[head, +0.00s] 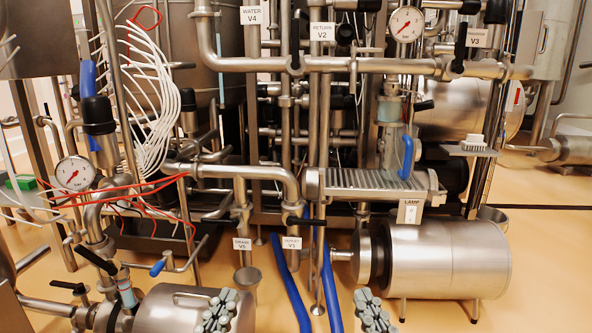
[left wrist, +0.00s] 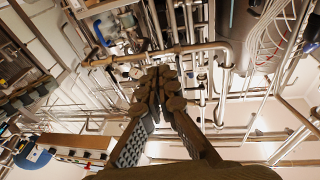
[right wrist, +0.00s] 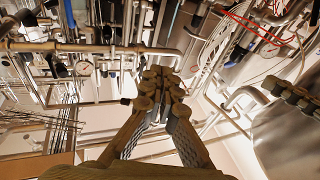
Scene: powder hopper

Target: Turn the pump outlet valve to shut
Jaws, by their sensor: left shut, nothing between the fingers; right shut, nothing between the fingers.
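A white tag reading OUTLET V1 (head: 292,242) hangs on a vertical steel pipe below an elbow, in the lower middle of the head view. A small dark handle (head: 305,211) shows just above the tag; its exact position is hard to tell. My left gripper (head: 226,298) is shut and empty at the bottom of the head view, lower left of the tag. It also shows shut in the left wrist view (left wrist: 160,80). My right gripper (head: 364,298) is shut and empty, lower right of the tag. It also shows shut in the right wrist view (right wrist: 162,78). Neither touches the valve.
A DRAIN V5 tag (head: 242,244) hangs just left of the outlet. Blue hoses (head: 328,285) run down between my grippers. A steel motor body (head: 445,262) stands at right, below a ribbed tray (head: 375,182) and the LAMP switch (head: 410,212). Pipes crowd the space behind.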

